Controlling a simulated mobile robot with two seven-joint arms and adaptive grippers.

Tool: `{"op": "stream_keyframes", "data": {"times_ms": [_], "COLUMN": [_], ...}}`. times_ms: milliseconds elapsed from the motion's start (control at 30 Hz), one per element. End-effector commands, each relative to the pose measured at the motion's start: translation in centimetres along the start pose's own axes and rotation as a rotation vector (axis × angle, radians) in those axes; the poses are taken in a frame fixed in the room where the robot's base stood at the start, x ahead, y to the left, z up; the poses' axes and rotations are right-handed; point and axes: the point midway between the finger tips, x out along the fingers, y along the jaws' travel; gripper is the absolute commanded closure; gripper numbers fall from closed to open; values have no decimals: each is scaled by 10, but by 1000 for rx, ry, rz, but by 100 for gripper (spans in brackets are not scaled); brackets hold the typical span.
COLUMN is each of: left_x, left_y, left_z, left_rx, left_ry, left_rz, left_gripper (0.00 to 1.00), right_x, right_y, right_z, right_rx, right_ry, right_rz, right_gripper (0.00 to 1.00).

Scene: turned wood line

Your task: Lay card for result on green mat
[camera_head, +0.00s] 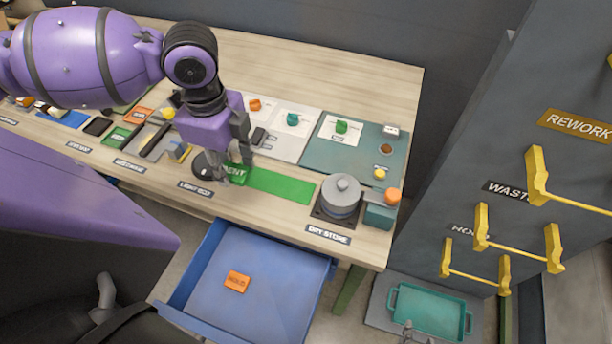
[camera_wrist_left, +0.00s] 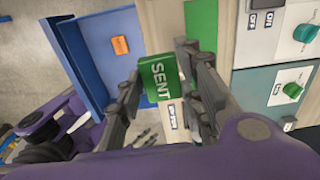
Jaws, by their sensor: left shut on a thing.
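My left gripper (camera_head: 232,172) is shut on a green card marked SENT (camera_head: 238,174), over the left end of the green mat (camera_head: 282,187). In the left wrist view the SENT card (camera_wrist_left: 158,80) stands between the fingers (camera_wrist_left: 158,76), its lettering facing the camera. The green mat (camera_wrist_left: 197,28) lies beyond it there. I cannot tell whether the card touches the mat. Small grey finger-like parts at the bottom edge of the head view appear to be my right gripper (camera_head: 412,330); its jaws are too small and cut off to read.
Right of the mat stands a grey round pot (camera_head: 341,195) beside a teal box with an orange knob (camera_head: 381,212). Below the table edge, an open blue drawer (camera_head: 205,270) holds an orange card (camera_head: 237,282). A teal tray (camera_head: 430,311) sits low at right, near yellow rack handles (camera_head: 505,253).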

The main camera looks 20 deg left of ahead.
Motion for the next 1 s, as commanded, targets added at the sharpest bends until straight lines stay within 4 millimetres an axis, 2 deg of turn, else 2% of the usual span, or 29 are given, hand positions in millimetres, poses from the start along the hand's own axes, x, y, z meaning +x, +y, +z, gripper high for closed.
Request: {"op": "stream_keyframes", "data": {"times_ms": [67,167,300,500,700,1000], "left_x": [-1,5,20,42,77,95], "left_y": [0,-8,-27,-56,-72,-81], "left_z": [-1,-12,-39,-78,-97,-109], "left_rx": [33,50,51,48,44,44], "left_ry": [1,6,8,5,1,1], "left_rz": [2,4,4,5,4,2], "left_gripper": [80,80,80,80,80,80], "right_x": [-1,-2,-1,-1,2,5], "right_y": [0,1,2,5,6,6], "right_z": [7,15,24,24,19,17], "right_rx": [1,2,1,-4,-7,-9], "right_ry": [-13,-26,-38,-35,-26,-20], "right_rz": [1,2,4,8,9,8], "right_gripper": [60,60,60,60,60,60]}}
